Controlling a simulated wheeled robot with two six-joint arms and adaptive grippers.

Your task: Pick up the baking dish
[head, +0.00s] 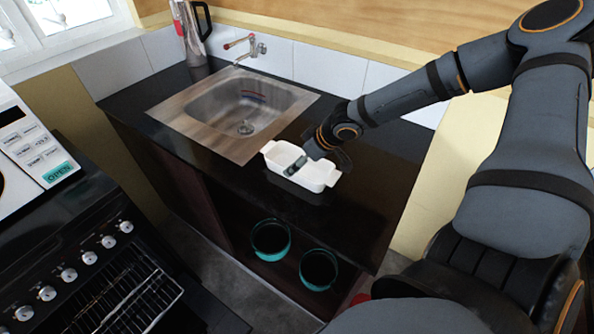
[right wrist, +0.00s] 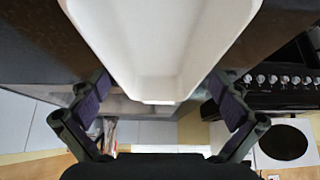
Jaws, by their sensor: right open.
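The white baking dish (head: 321,176) sits on the black countertop, to the right of the sink. It is rectangular with a small handle at each end. My right gripper (head: 300,164) reaches over it from the right, and a dark finger shows across the middle of the dish. In the right wrist view the dish (right wrist: 155,45) fills the upper middle. My right gripper (right wrist: 160,102) is open there, with one finger on each side of the dish and visible gaps between. My left gripper is not in view.
The steel sink (head: 243,105) with its tap (head: 250,47) lies left of the dish. Two teal-rimmed dark bowls (head: 270,240) stand below the counter's front edge. A stove (head: 85,265) and a microwave (head: 30,140) are at the left. The counter around the dish is clear.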

